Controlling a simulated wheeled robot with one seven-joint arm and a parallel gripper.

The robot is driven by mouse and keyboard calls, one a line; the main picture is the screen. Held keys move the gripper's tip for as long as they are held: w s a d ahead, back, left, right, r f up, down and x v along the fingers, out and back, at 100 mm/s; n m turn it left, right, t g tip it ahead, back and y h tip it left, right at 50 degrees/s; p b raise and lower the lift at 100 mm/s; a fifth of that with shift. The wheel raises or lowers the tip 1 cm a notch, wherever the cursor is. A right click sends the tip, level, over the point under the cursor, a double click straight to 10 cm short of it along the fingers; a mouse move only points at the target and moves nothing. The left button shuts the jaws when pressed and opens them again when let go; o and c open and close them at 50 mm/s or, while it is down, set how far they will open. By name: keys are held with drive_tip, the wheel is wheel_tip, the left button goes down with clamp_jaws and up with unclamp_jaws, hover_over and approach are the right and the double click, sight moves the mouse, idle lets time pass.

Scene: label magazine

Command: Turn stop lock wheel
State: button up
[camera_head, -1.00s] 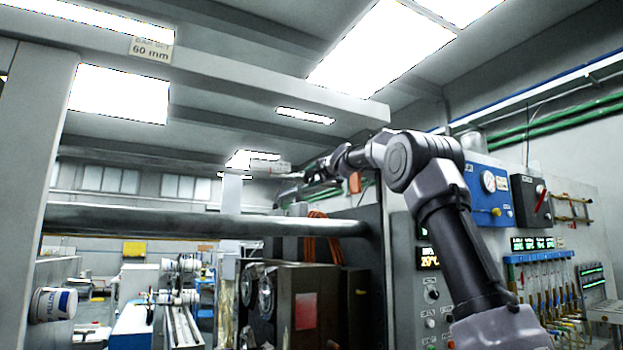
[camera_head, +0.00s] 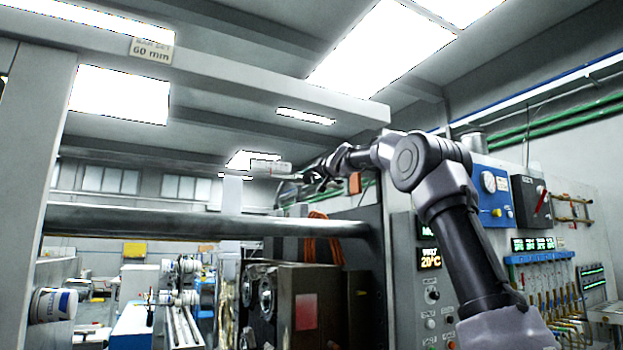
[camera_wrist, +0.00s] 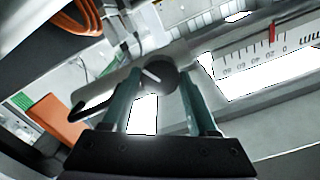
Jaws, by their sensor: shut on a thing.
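The stop lock wheel is a dark round knob (camera_wrist: 161,75) in the wrist view, next to a grey bar. My gripper (camera_wrist: 160,80) has its two greenish fingers on either side of this knob and is shut on it. A white scale plate (camera_wrist: 262,62) with a red pointer (camera_wrist: 272,33) lies to the right of the knob. In the head view my gripper (camera_head: 312,182) is small, at the right end of the pale scale plate (camera_head: 270,166). The wheel is too small to make out there.
A thick horizontal bar (camera_head: 200,222) runs below my gripper and an overhead beam (camera_head: 250,88) above it. A dark machine block (camera_head: 300,300) and a control panel (camera_head: 430,290) stand below. An orange block (camera_wrist: 62,128) is at the left in the wrist view.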

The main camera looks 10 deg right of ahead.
drive_tip(key=shift+f+n, duration=0.15)
drive_tip(key=shift+n, duration=0.15)
drive_tip(key=o, duration=1.4)
drive_tip(key=shift+c, duration=0.2)
drive_tip(key=shift+s+d, duration=0.25)
drive_tip(key=shift+s, duration=0.2)
drive_tip(key=v, duration=0.9)
drive_tip(key=shift+s, duration=0.4)
